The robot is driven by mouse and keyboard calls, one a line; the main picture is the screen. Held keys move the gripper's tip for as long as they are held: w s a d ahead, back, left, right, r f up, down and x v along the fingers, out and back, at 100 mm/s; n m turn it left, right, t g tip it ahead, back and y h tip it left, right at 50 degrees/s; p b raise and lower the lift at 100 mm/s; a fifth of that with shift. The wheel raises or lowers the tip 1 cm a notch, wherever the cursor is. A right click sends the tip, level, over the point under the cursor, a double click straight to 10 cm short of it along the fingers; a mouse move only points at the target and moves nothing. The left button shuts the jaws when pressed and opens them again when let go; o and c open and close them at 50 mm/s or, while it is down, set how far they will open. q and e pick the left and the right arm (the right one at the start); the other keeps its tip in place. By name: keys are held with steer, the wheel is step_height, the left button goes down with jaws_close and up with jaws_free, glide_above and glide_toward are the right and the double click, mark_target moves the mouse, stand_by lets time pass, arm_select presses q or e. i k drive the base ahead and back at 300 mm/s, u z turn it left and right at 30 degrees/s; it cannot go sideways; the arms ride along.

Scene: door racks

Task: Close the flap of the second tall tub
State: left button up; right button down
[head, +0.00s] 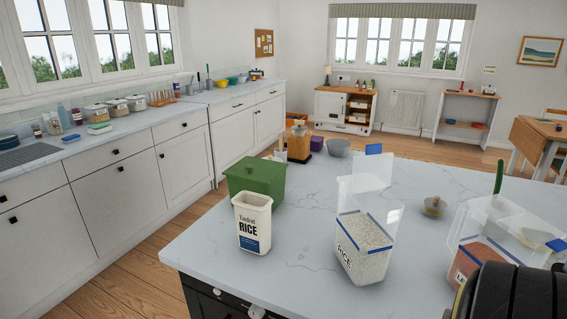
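A clear tall tub of rice (364,247) with a blue band and a RICE label stands on the island near its front edge. Its clear flap (372,172) is up, with a blue tab (374,149) at the top. To its left stands a cream tub (252,222) marked RICE; its top looks open. To the right is a clear tub with reddish contents (478,258) and blue edging; a clear panel rises behind it, and I cannot tell its flap's state. A black rounded part, likely my arm, hides its lower right. Neither of my grippers shows.
A green lidded bin (256,180) stands behind the cream tub. A grey bowl (338,148), a jar with a dark base (299,146) and a small lidded pot (433,206) are farther back. The countertop (300,255) between the cream and clear rice tubs is clear.

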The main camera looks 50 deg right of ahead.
mark_target(373, 149)
steer(key=u, duration=0.25)
steer(key=i, duration=3.15)
steer(key=z, duration=4.65)
steer(key=i, duration=0.5)
